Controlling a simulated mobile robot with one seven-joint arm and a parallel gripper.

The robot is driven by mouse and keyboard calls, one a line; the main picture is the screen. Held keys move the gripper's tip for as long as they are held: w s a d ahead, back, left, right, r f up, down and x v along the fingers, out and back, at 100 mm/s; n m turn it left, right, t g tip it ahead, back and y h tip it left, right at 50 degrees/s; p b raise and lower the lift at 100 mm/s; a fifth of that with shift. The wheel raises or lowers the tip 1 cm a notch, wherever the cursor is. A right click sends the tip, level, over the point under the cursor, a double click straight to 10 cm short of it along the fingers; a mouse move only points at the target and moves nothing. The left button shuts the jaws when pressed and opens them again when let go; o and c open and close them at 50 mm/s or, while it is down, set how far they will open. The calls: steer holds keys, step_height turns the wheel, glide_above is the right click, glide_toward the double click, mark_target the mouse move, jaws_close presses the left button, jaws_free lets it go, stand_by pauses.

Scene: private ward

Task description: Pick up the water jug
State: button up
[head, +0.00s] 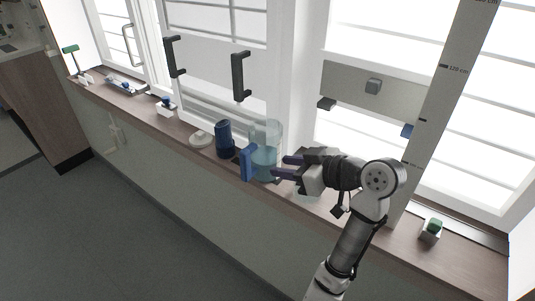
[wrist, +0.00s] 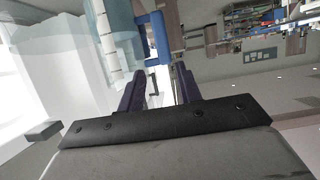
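The water jug (head: 267,137) is a clear, pale blue-tinted vessel standing upright on the windowsill. A flat blue piece (head: 248,163) shows at its front left and looks like its handle. My gripper (head: 278,166) is open, its two dark purple fingers apart and pointing left, just right of the jug. Nothing shows held between them. In the wrist view the jug (wrist: 65,42) fills the upper left, and the blue piece (wrist: 160,38) lies beyond the gap between my open fingers (wrist: 158,84). I cannot tell whether a finger touches the jug.
A dark blue cup (head: 223,139) and a white round dish (head: 201,140) stand just left of the jug. The brown windowsill (head: 455,258) carries small items farther left and a green-topped item (head: 432,229) at right. Window handles (head: 240,76) jut out behind. The floor (head: 130,225) in front is clear.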

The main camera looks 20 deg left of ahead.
mark_target(248, 164)
steer(key=p+x, duration=0.1)
steer(key=x, duration=0.5)
steer(key=p+x, duration=0.1)
steer(key=x, duration=0.6)
steer(key=shift+s+a+f, duration=0.15)
steer(key=shift+f, duration=0.15)
jaws_close()
steer(key=shift+r, duration=0.1)
